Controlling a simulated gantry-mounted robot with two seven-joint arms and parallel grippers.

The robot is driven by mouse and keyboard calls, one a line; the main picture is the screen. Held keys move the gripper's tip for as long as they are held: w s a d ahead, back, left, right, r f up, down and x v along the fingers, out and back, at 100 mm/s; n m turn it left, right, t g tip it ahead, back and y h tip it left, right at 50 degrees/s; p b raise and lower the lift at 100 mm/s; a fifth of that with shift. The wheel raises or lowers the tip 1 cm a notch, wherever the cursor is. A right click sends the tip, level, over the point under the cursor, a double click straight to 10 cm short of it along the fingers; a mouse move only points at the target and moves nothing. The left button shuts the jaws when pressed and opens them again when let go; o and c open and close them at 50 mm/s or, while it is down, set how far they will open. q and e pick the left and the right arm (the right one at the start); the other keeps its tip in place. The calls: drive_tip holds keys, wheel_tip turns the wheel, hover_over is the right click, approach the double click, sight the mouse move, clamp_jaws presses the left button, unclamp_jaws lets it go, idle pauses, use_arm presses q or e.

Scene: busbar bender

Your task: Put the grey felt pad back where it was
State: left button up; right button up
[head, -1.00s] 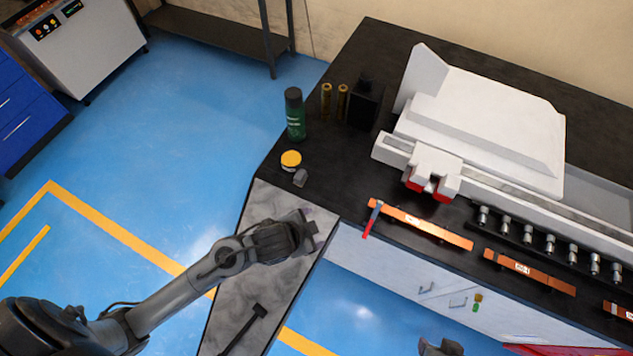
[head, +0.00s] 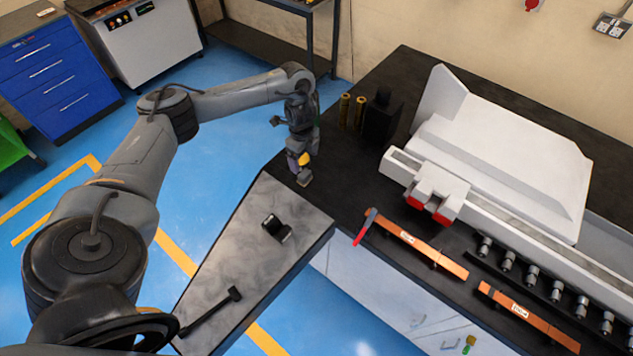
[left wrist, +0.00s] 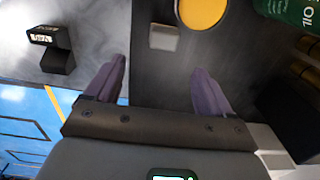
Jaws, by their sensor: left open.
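The grey felt pad (head: 304,179) is a small grey block on the black bench top, just in front of the yellow-lidded tin (head: 304,159). In the left wrist view the pad (left wrist: 164,37) lies ahead of and between my fingers, beside the round yellow lid (left wrist: 204,9). My left gripper (head: 297,165) points down over the bench close to the pad and partly hides the tin. In the left wrist view my gripper (left wrist: 157,78) has its two fingers wide apart with nothing between them. My right gripper is out of view.
A green oil bottle (left wrist: 292,12) stands close to the tin, with brass cylinders (head: 345,110) and a black container (head: 379,112) beyond. A black device (head: 277,228) and a hammer-like tool (head: 212,312) lie on the grey slab (head: 250,260). The white bender (head: 500,170) stands right.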

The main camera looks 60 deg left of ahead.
sight(304, 173)
use_arm(q)
drive_tip(key=shift+s+a+f+b, duration=0.1)
drive_tip(key=shift+a+f+b, duration=0.15)
drive_tip(key=shift+f, duration=0.3)
wheel_tip(304, 173, down, 3)
drive_tip(key=shift+f+b, duration=0.1)
drive_tip(key=shift+b, duration=0.4)
drive_tip(key=shift+f, duration=0.35)
drive_tip(key=shift+w+a+f+p, duration=0.1)
drive_tip(key=shift+w+f+p, duration=0.05)
drive_tip(key=shift+f, duration=1.2)
drive_tip(key=shift+w+a+f+p, duration=0.1)
drive_tip(key=shift+f+p, duration=0.05)
drive_tip(key=shift+f, duration=1.15)
drive_tip(key=shift+c, duration=0.3)
drive_tip(key=c, duration=1.2)
drive_tip(key=shift+o, duration=0.2)
drive_tip(key=shift+r, duration=0.1)
